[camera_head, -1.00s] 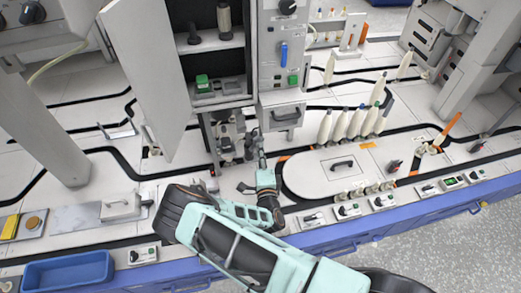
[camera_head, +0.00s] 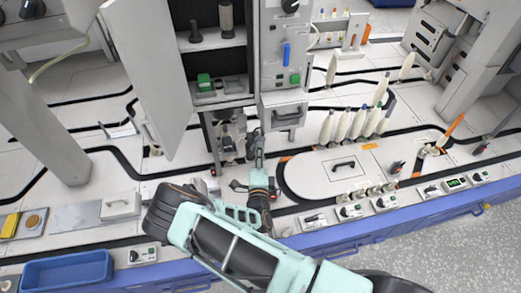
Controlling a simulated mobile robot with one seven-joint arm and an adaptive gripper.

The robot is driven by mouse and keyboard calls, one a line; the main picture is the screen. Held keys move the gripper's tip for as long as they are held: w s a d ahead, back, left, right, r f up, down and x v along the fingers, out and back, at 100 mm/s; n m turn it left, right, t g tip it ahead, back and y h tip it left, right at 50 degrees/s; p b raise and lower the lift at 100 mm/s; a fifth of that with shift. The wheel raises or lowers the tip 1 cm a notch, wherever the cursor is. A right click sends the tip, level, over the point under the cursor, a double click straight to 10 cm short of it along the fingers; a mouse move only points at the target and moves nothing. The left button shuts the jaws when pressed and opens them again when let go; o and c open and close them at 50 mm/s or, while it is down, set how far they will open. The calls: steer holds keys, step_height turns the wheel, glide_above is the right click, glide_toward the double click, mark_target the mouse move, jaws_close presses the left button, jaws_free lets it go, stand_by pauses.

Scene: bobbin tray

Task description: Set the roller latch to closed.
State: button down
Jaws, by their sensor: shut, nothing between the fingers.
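My gripper (camera_head: 256,141) is shut and empty, with its teal wrist below it. It points up the picture beside the small grey and dark mechanism (camera_head: 228,144) under the open cabinet. This mechanism may hold the roller latch, but it is too small and partly hidden to tell, and so is the latch's position. The fingertips are to its right, just below the grey drawer front (camera_head: 284,118). I cannot tell whether they touch anything.
The open cabinet door (camera_head: 150,75) stands to the left. Several white bobbins (camera_head: 343,127) stand right of my gripper, behind a pale hatch (camera_head: 325,178) with a dark handle. A blue tray (camera_head: 68,269) lies at the front left.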

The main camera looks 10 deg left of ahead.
steer(key=shift+a+m+h, duration=0.2)
steer(key=shift+m+h, duration=0.1)
steer(key=shift+h, duration=0.1)
steer(key=m+h+b, duration=0.1)
steer(key=a+m+h+b, duration=0.1)
steer(key=h, duration=0.1)
steer(key=shift+a+f+b, duration=0.2)
steer(key=shift+b, duration=0.2)
steer(key=shift+w+a+m+h+b, duration=0.1)
steer(key=shift+a+m+h+b, duration=0.1)
steer(key=shift+m+h+b, duration=0.3)
steer(key=shift+w+a+m+h+b, duration=0.1)
steer(key=shift+a+m+h+b, duration=0.1)
steer(key=shift+h, duration=0.5)
steer(key=shift+w+a+r, duration=0.2)
steer(key=shift+w+a, duration=0.1)
steer(key=shift+a, duration=0.3)
